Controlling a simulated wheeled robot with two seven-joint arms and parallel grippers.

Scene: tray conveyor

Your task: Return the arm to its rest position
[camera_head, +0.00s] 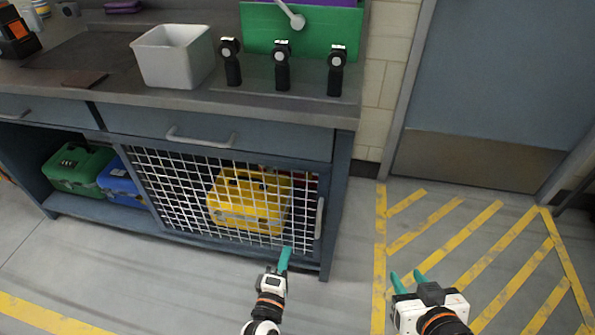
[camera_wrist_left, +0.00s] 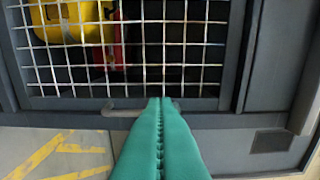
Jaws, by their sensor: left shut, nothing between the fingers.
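My left gripper (camera_head: 286,254) has its teal fingers pressed together with nothing between them. It appears in front of the lower right part of a mesh door (camera_head: 180,198) on the workbench. In the left wrist view the shut fingers (camera_wrist_left: 160,104) point toward the bottom of the mesh and its grey handle (camera_wrist_left: 122,110). I cannot tell whether they touch it. My right gripper (camera_head: 409,277) is over the floor at the right with its two teal fingers apart and nothing visible between them.
Behind the mesh sit a yellow case (camera_head: 236,204) and something red (camera_wrist_left: 110,45). A green case (camera_head: 76,168) and a blue case (camera_head: 120,182) lie on the open shelf. A white bin (camera_head: 170,60) and three black devices (camera_head: 282,70) stand on the bench. Striped floor (camera_head: 450,245) at the right is clear.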

